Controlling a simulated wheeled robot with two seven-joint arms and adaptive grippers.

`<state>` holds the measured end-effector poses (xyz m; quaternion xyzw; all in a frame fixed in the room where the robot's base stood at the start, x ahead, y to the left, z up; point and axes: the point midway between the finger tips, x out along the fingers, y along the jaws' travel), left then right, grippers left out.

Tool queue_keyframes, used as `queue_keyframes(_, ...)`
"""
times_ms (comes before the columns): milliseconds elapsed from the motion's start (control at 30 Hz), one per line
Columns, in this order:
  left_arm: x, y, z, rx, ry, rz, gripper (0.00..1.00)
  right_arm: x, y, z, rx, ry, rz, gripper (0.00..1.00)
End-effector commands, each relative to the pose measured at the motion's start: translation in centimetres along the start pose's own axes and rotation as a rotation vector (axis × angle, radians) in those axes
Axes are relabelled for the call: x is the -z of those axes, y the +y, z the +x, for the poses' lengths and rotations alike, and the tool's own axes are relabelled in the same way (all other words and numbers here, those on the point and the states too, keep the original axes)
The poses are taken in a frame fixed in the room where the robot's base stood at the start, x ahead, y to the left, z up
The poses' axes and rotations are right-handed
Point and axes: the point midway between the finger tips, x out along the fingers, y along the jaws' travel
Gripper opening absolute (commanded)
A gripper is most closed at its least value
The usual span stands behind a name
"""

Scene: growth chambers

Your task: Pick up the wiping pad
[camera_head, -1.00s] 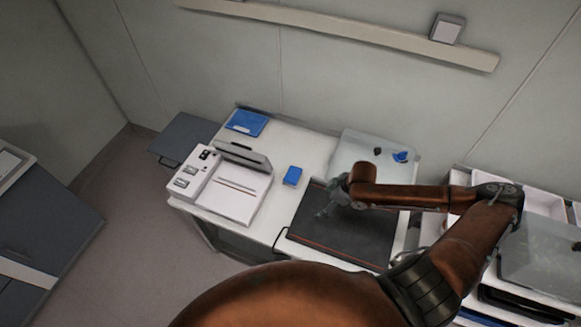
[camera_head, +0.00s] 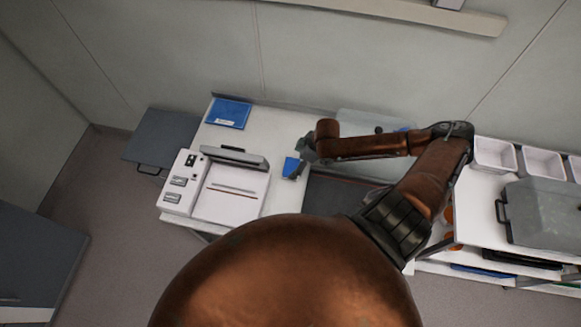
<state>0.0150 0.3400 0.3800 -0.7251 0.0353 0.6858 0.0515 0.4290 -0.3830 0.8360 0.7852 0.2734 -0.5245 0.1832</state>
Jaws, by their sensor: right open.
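A small blue block (camera_head: 289,165), which looks like the wiping pad, lies on the white table, right of the white device. My right gripper (camera_head: 299,171) is open, with its fingers at the right edge of the pad and partly covering it. I cannot tell whether they touch it or hover above it. My left gripper is out of view.
The white device (camera_head: 230,195) with a raised grey lid stands left of the pad. A blue folder-like item (camera_head: 228,113) lies at the back left of the table. A dark mat (camera_head: 335,190) lies under my right arm. A clear box (camera_head: 362,124) stands behind that arm.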

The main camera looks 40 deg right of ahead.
Motion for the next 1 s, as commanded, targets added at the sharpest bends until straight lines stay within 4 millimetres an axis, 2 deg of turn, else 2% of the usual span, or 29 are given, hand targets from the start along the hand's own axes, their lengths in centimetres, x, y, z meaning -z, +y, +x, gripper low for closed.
queue_keyframes(100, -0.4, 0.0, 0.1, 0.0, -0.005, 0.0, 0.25, -0.3, 0.1, 2.0, 0.002, 0.002, 0.001, 0.84)
queue_keyframes(200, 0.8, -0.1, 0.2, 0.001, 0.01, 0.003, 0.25, -0.3, 0.0, 3.3, 0.003, 0.002, 0.0, 0.84)
queue_keyframes(333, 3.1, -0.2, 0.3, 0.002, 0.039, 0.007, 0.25, -0.2, 0.1, 4.0, 0.002, 0.0, -0.003, 0.84)
queue_keyframes(467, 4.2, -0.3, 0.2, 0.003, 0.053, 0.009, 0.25, -0.2, 0.1, 4.0, 0.002, 0.0, -0.005, 0.84)
queue_keyframes(567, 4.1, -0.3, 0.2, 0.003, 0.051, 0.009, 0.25, -0.2, 0.0, 4.0, 0.002, 0.0, -0.005, 0.83)
queue_keyframes(833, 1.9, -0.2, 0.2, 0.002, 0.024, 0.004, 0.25, -0.2, 0.1, 4.0, 0.002, 0.0, -0.005, 0.64)
queue_keyframes(1000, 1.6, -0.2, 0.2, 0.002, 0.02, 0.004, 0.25, -0.2, 0.1, 4.0, 0.002, 0.0, -0.004, 0.52)
